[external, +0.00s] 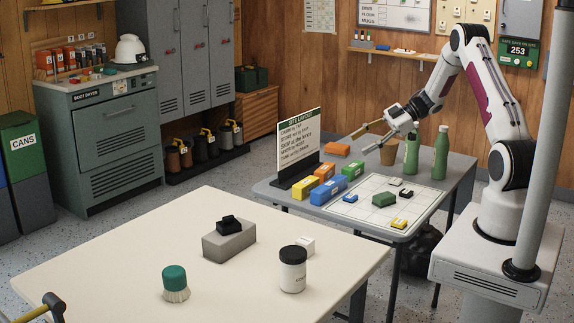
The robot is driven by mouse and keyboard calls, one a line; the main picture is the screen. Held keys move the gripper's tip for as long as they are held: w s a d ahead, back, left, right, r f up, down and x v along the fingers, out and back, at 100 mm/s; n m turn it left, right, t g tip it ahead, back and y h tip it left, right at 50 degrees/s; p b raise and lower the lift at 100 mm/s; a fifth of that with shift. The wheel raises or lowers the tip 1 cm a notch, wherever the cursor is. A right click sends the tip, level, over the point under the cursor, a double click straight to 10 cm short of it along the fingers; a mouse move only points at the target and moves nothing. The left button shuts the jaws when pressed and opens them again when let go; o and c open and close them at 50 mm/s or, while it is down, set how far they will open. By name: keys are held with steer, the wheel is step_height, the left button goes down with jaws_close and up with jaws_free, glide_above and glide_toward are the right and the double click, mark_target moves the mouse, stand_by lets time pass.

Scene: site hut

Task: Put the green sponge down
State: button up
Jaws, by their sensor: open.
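A dark green block (384,200), which looks like the green sponge, lies flat on the white gridded board (346,207) on the grey table. My gripper (361,142) is open above the back part of that table. It is well apart from the green block, higher and farther back, and points left. I see nothing held between its fingers, though they are small in this view.
Two green bottles (440,153) and a brown cup (389,152) stand near my gripper. Small blue, yellow, dark and white pieces lie on the board.

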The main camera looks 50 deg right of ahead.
mark_target(381, 196)
steer(key=s+f+g+y, duration=0.1)
steer(key=s+f, duration=0.1)
steer(key=s, duration=0.1)
steer(key=s+f+g+y, duration=0.1)
steer(key=s+f, duration=0.1)
steer(key=s, duration=0.2)
steer(key=s+f+g+y, duration=0.1)
steer(key=s+f+y, duration=0.1)
steer(key=s+f, duration=0.1)
steer(key=shift+s+a+n, duration=0.1)
steer(key=shift+s+n, duration=0.3)
steer(key=shift+f, duration=0.15)
steer(key=shift+f, duration=1.65)
steer(key=shift+f, duration=1.75)
steer(key=shift+x, duration=1)
steer(key=shift+w+a+f, duration=0.2)
steer(key=shift+a+f, duration=0.05)
steer(key=shift+a, duration=0.2)
